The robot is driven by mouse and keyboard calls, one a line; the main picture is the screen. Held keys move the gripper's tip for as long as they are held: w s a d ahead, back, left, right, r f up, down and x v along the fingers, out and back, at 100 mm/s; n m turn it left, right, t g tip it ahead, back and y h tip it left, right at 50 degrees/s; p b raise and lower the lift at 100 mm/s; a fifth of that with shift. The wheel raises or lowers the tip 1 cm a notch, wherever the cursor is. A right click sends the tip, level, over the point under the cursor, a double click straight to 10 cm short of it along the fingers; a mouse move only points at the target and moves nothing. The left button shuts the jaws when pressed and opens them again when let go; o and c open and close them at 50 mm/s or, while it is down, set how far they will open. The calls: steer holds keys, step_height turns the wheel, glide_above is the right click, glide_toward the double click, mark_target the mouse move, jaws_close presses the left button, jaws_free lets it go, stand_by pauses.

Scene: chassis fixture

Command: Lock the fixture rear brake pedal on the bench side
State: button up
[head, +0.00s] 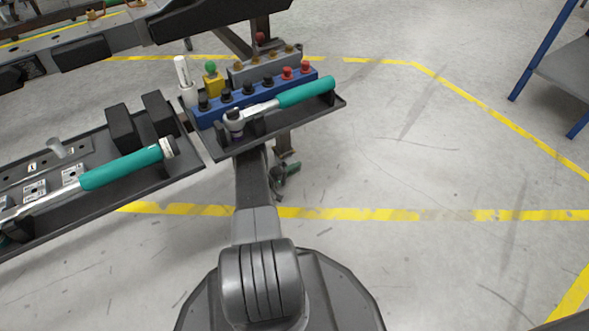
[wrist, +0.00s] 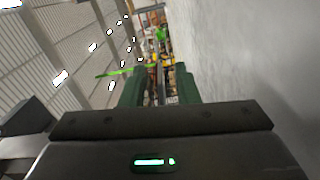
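A small dark part with a green piece (head: 287,172) is low by the fixture's leg (head: 285,143); it looks like a caster with its brake pedal. It is too small to tell whether the pedal is up or down. My arm reaches forward from my base and passes under the front tray, which hides its end in the head view. In the wrist view my gripper (wrist: 160,78) shows two dark green fingers with a gap between them; it is open, and I see nothing held. I cannot make out the pedal in the wrist view.
The fixture's front tray (head: 325,112) holds a teal-handled wrench (head: 305,91) and a blue block (head: 211,116) close above my arm. A left tray (head: 110,190) holds another teal-handled wrench (head: 122,168). A blue-framed rack (head: 545,50) stands far right. Floor (head: 420,150) to the right is clear.

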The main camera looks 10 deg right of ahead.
steer(key=shift+a, duration=0.1)
steer(key=p+v, duration=0.1)
steer(key=v, duration=1.2)
steer(key=shift+s+a, duration=0.1)
steer(key=shift+a, duration=0.2)
steer(key=b+x, duration=0.1)
steer(key=x, duration=1.2)
steer(key=shift+d, duration=0.45)
steer(key=shift+r+n, duration=0.1)
steer(key=shift+n, duration=0.2)
